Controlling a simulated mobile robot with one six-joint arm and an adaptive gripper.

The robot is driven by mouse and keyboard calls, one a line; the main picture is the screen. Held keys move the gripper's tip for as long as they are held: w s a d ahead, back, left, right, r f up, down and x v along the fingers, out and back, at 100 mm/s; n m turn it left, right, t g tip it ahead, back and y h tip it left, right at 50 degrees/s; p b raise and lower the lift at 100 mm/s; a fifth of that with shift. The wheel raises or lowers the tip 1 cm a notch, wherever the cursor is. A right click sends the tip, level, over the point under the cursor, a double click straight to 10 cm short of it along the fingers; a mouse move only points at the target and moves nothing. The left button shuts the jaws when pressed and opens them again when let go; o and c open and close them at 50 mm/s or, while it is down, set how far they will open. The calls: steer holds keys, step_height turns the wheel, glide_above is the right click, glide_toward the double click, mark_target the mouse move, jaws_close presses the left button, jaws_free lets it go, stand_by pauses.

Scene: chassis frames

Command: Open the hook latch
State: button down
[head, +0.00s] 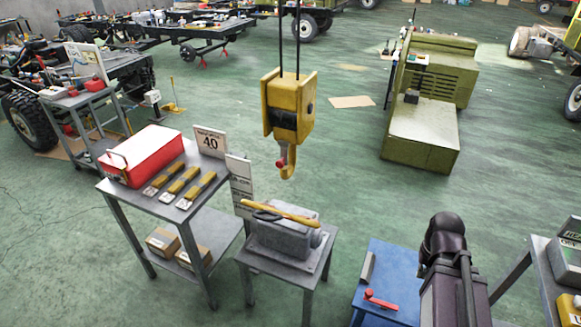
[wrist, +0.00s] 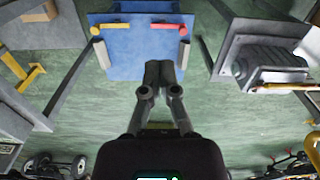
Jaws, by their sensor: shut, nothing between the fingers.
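A yellow crane hook block (head: 289,103) hangs from two dark cables in the head view, left of centre. Its curved yellow hook (head: 289,170) points down, with a small red knob (head: 281,163) at its left side. Whether the hook's latch is open or shut is too small to tell.
The blue bench (head: 391,272) carries a red handle (head: 381,300). A small grey stand (head: 257,260) holds a grey casting with a yellow-handled tool below the hook. A grey table (head: 205,169) with a red toolbox (head: 143,154) is left.

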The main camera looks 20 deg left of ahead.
mark_target(282, 158)
steer(key=w+a+f+m+t+y+b, duration=0.2)
steer(key=w+a+m+t+b, duration=0.1)
steer(key=w+a, duration=0.8)
steer(key=w+a+r+m+t+y+b, duration=0.1)
steer(key=w+a+r+m+t+y, duration=0.1)
steer(key=a, duration=0.7)
steer(key=w+a+r+m+t+y+b, duration=0.2)
steer(key=w+a+m, duration=0.3)
steer(key=a, duration=0.5)
steer(key=w+a+r+m+t+y+b, duration=0.1)
steer(key=w+a+m+t+y, duration=0.1)
steer(key=w+a, duration=0.5)
steer(key=a+m+y, duration=0.1)
steer(key=a+m, duration=0.1)
steer(key=a, duration=0.1)
steer(key=shift+a+r+t, duration=0.2)
steer(key=shift+r+t, duration=0.2)
steer(key=shift+w+f+b, duration=0.1)
steer(key=shift+w+b, duration=0.05)
steer(key=shift+b, duration=0.15)
steer(key=b+x, duration=0.4)
steer(key=x, duration=0.6)
steer(key=shift+s+a+r+p, duration=0.5)
steer(key=shift+s+a+p, duration=0.05)
steer(key=shift+s, duration=0.2)
steer(key=shift+s+a+r+p, duration=0.5)
steer(key=shift+s+a+r, duration=0.05)
steer(key=shift+s, duration=0.25)
